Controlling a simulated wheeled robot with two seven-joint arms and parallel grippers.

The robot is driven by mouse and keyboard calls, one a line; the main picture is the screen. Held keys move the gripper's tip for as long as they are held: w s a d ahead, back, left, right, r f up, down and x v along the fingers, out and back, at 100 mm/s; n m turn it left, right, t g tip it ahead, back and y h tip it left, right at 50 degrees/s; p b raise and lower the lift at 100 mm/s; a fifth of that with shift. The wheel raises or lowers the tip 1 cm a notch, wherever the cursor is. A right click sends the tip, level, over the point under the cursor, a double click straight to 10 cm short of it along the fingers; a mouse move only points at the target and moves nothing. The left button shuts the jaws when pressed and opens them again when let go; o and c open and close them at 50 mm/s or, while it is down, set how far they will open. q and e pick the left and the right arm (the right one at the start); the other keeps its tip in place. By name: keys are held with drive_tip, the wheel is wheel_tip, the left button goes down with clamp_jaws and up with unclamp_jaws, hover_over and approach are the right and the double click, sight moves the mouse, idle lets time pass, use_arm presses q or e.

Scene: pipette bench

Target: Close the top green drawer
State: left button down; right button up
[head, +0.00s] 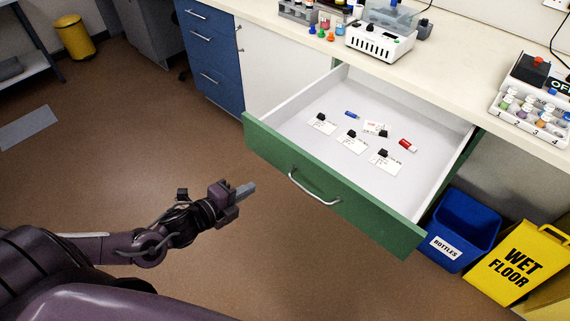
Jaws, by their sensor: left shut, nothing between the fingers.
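The top green drawer (345,198) is pulled well out from under the bench, with a curved silver handle (314,190) on its front. Its white inside shows several cards with black clips (352,141), a red item (407,146) and a small blue item (352,115). My left gripper (247,188) is shut and empty. In the picture it is left of the handle, apart from the drawer front, over the brown floor. My right gripper is not in view.
The bench top (440,65) carries a white device (380,42) and a vial rack (530,118). A blue bottles bin (463,225) and a yellow wet floor sign (522,262) stand right of the drawer. Blue drawers (212,55) are at the back left. Floor left of the drawer is clear.

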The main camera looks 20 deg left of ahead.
sight(290, 163)
use_arm(q)
drive_tip(key=x, duration=0.9)
drive_tip(key=r+x, duration=0.1)
drive_tip(key=x, duration=0.3)
drive_tip(key=shift+w+d+p, duration=0.1)
drive_tip(key=shift+w+p, duration=0.2)
drive_tip(key=shift+w, duration=0.2)
